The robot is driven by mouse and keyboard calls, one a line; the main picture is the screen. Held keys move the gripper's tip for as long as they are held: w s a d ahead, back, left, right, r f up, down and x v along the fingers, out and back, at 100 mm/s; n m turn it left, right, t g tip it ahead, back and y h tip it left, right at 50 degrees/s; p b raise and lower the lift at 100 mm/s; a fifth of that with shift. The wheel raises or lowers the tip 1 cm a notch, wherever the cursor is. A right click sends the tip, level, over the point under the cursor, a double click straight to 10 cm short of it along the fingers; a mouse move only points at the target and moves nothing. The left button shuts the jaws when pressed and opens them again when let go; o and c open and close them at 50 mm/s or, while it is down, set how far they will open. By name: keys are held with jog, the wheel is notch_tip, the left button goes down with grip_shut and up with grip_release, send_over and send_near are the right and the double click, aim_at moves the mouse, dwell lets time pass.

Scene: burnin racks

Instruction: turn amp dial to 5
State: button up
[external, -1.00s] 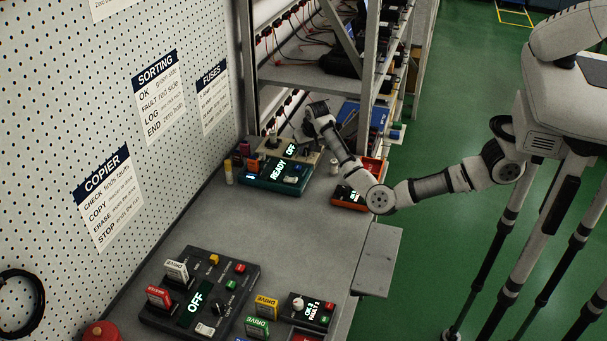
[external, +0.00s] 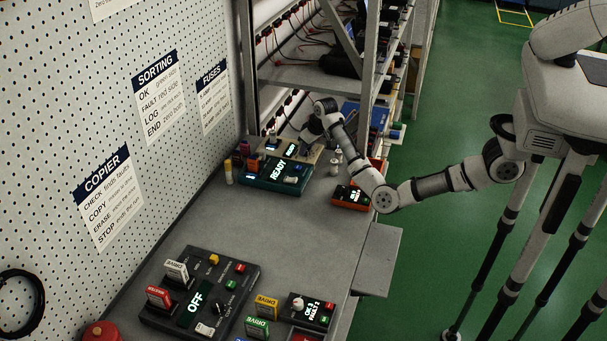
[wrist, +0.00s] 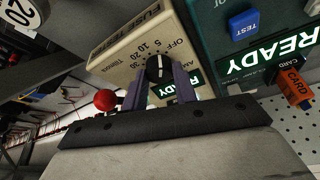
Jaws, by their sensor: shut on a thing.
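The amp dial (wrist: 159,68) is a black knob on a beige tester box (wrist: 130,47). Its scale reads OFF, 5, 10, 20, 30. The white mark on the dial points up, close to the 5. My gripper (wrist: 158,79) is shut on the dial, with a finger on each side. A green lit display below the dial is partly hidden by the fingers; the end of its word looks like "ADY". In the external view my gripper (external: 308,141) is over the beige box (external: 271,145), and the dial is hidden there.
A teal unit (external: 262,178) showing READY stands beside the box; its blue TEST button (wrist: 243,25) and an orange card (wrist: 294,84) are close. A red ball knob (wrist: 106,100) is left of the fingers. An orange-red device (external: 347,201) is nearby. The middle bench is clear.

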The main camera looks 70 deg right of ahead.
jog(key=shift+n, duration=0.5)
jog(key=shift+r, duration=0.1)
jog(key=o, duration=1)
jog(key=v, duration=1.3)
jog(key=shift+s+d+r, duration=0.25)
jog(key=shift+r, duration=0.05)
